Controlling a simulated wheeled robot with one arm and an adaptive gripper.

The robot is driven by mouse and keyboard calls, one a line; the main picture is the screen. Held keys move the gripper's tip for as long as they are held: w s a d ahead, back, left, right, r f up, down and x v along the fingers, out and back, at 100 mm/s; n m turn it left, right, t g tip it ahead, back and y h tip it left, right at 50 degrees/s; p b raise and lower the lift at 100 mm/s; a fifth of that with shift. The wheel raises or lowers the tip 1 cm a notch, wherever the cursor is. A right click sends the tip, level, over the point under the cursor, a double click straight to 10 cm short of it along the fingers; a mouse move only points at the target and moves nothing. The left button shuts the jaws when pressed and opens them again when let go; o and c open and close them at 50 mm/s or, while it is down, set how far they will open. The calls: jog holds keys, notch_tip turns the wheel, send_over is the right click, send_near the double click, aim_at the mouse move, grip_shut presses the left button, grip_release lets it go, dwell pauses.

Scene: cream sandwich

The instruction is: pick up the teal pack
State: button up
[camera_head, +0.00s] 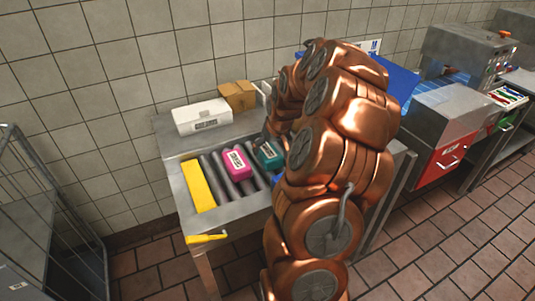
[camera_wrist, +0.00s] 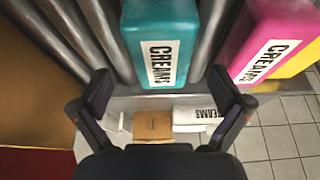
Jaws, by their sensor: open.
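The teal pack (camera_head: 269,155) lies on the rollers of the metal table, to the right of the pink pack, partly hidden by my arm in the head view. In the wrist view the teal pack (camera_wrist: 160,42) fills the top middle, with a white CREAMS label facing me. My gripper (camera_wrist: 160,105) is open and empty. Its two dark fingers sit below the pack in the picture, one to each side of its width, with a gap between them and the pack. In the head view my gripper is mostly hidden behind my copper arm.
A pink pack (camera_head: 235,163) lies close beside the teal one. A white box (camera_head: 202,117) and a cardboard box (camera_head: 238,96) stand at the back by the tiled wall. A wire cage (camera_head: 50,230) is at far left.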

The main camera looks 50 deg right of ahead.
aim_at(268, 150)
jog(key=shift+p+x, duration=0.85)
jog(key=shift+x, duration=1.3)
jog(key=shift+c, duration=0.4)
jog(key=shift+r, duration=0.1)
jog(key=c, duration=1.2)
